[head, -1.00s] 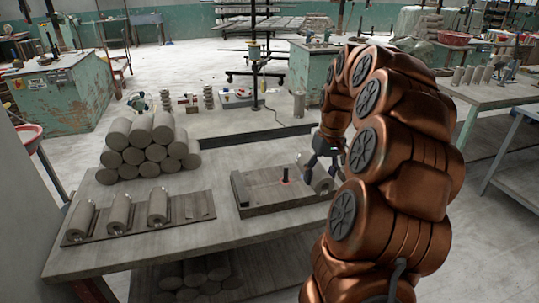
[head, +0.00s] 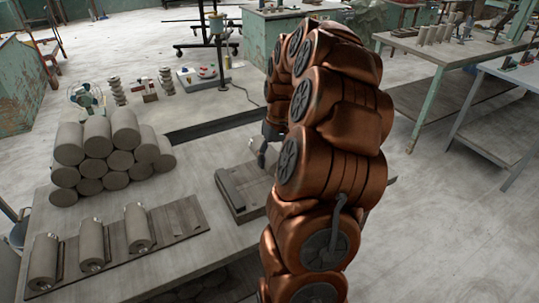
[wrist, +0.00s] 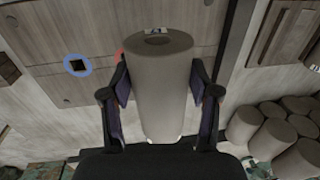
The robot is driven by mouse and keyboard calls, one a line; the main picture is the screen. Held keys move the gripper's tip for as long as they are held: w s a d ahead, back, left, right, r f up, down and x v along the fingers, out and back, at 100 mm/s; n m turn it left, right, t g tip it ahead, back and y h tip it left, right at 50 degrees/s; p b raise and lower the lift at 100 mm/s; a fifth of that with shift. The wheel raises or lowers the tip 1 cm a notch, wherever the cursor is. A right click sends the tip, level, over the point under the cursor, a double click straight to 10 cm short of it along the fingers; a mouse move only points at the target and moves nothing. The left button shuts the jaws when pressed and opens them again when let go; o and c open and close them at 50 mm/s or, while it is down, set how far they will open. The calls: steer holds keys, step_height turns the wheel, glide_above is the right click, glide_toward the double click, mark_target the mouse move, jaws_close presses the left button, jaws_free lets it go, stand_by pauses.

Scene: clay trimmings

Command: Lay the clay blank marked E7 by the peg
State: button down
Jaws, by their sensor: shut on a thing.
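My gripper (wrist: 161,95) is shut on a grey clay cylinder, the blank (wrist: 160,75), with one finger on each side of it. The blank has a hole in its end and a small pale tag at its top edge, too small to read. A red patch (wrist: 119,54) shows beside the left finger, mostly hidden. In the head view the board (head: 232,196) is partly behind my arm.
Three tagged blanks (head: 90,243) lie on a slatted rack (head: 180,222) at the table's left. Behind them is a stacked pile of clay cylinders (head: 105,155), which also shows at the right of the wrist view (wrist: 270,130). The table (head: 210,245) is bare between rack and board.

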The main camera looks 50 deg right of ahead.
steer(key=shift+f+b, duration=0.35)
steer(key=shift+f, duration=2.25)
steer(key=shift+f+b, duration=0.4)
steer(key=shift+f, duration=0.1)
steer(key=shift+c, duration=1)
jaws_free()
steer(key=r, duration=0.4)
steer(key=d+r, duration=0.1)
steer(key=r, duration=0.7)
steer(key=shift+s+d, duration=0.25)
steer(key=shift+s, duration=0.05)
